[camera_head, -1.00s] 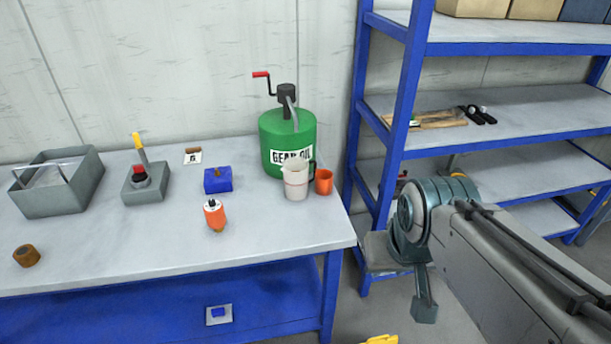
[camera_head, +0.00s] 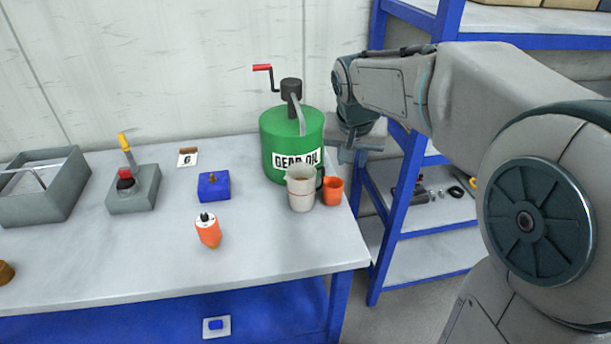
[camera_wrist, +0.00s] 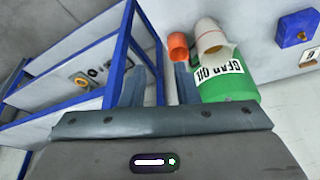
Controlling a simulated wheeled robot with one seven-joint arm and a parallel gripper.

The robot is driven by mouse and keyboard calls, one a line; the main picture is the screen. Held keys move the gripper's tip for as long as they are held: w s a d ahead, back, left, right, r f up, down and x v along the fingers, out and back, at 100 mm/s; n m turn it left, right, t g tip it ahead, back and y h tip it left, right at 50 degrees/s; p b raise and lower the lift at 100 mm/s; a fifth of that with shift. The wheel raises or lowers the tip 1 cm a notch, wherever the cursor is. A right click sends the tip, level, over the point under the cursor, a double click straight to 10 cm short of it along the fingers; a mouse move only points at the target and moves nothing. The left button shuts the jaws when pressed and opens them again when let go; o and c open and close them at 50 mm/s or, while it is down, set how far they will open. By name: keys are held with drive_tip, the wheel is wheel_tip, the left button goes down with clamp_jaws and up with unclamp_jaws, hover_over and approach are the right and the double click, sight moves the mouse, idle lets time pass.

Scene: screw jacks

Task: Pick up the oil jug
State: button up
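The oil jug (camera_head: 301,188) is a pale jug with a dark handle on its right side, upright on the workbench in front of the green gear oil drum (camera_head: 281,140). It also shows at the top of the wrist view (camera_wrist: 210,36). My gripper (camera_head: 353,153) is beyond the bench's right end, up and to the right of the jug and apart from it. In the wrist view its two fingers (camera_wrist: 160,84) are spread with nothing between them. The jug lies outside them, beyond the right finger.
An orange cup (camera_head: 333,190) stands close beside the jug's handle. A blue shelf rack (camera_head: 397,215) is right of the bench. An orange bottle (camera_head: 208,231), a blue block (camera_head: 214,186) and a grey lever box (camera_head: 134,192) stand to the left. The bench's front right is clear.

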drive_tip(key=m+b, duration=0.1)
drive_tip(key=b, duration=0.1)
approach(314, 172)
drive_tip(key=shift+h, duration=0.3)
drive_tip(key=shift+w+d+f+p, duration=0.15)
drive_tip(key=shift+f+p, duration=0.45)
drive_tip(key=shift+f, duration=0.7)
drive_tip(key=shift+w+d+f+p, duration=0.1)
drive_tip(key=shift+f+p, duration=0.45)
drive_tip(key=shift+f, duration=0.7)
drive_tip(key=shift+w+d+f+p, duration=0.15)
drive_tip(key=shift+f+p, duration=0.45)
drive_tip(key=shift+f, duration=0.7)
drive_tip(key=shift+a, duration=0.1)
clamp_jaws()
drive_tip(key=shift+r, duration=0.1)
